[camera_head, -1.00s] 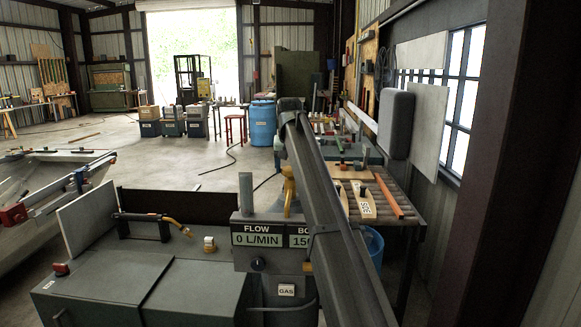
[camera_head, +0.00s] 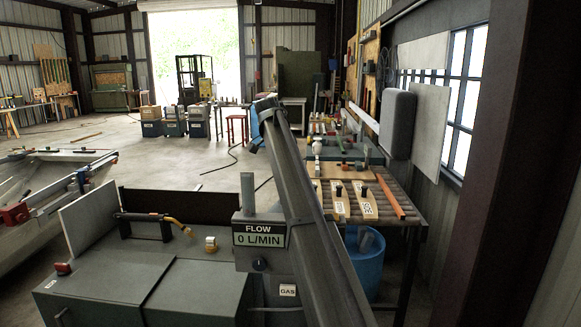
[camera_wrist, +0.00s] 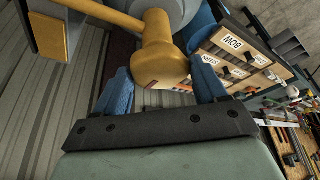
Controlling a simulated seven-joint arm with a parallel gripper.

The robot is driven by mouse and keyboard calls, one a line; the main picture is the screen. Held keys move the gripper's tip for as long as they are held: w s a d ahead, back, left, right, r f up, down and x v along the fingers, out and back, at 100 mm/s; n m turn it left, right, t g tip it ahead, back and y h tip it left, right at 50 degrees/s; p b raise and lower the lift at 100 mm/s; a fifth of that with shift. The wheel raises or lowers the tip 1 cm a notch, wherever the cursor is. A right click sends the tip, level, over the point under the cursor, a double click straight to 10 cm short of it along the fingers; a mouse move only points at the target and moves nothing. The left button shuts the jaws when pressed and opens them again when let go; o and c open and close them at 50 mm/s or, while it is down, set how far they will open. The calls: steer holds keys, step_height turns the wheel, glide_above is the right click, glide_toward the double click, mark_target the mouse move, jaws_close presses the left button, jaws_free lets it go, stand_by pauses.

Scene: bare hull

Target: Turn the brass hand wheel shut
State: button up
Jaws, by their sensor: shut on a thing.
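The brass hand wheel (camera_wrist: 160,62) shows in part in the wrist view, as a rounded brass end with a brass bar running off to the upper left. My gripper (camera_wrist: 162,82) has its two blue fingers on either side of the rounded brass end and is shut on it. The wheel's full shape is cut off by the frame top. In the head view my own arm hides the wheel and my gripper. The grey machine with the "FLOW 0 L/MIN" panel (camera_head: 258,235) stands just left of my arm.
A bench (camera_head: 375,180) with wooden boards and an orange bar lies right of my arm. A blue drum (camera_head: 366,262) stands beneath it. A grey cabinet (camera_head: 100,290) and a hose fitting (camera_head: 180,225) are at the left. The floor behind is mostly open.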

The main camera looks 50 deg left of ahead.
steer(key=m+h, duration=0.1)
steer(key=m, duration=0.1)
steer(key=m+g+h, duration=0.1)
steer(key=m, duration=0.2)
steer(key=shift+a+m, duration=0.2)
steer(key=shift+m, duration=0.1)
stand_by(0.5)
steer(key=o, duration=1)
steer(key=shift+o, duration=0.2)
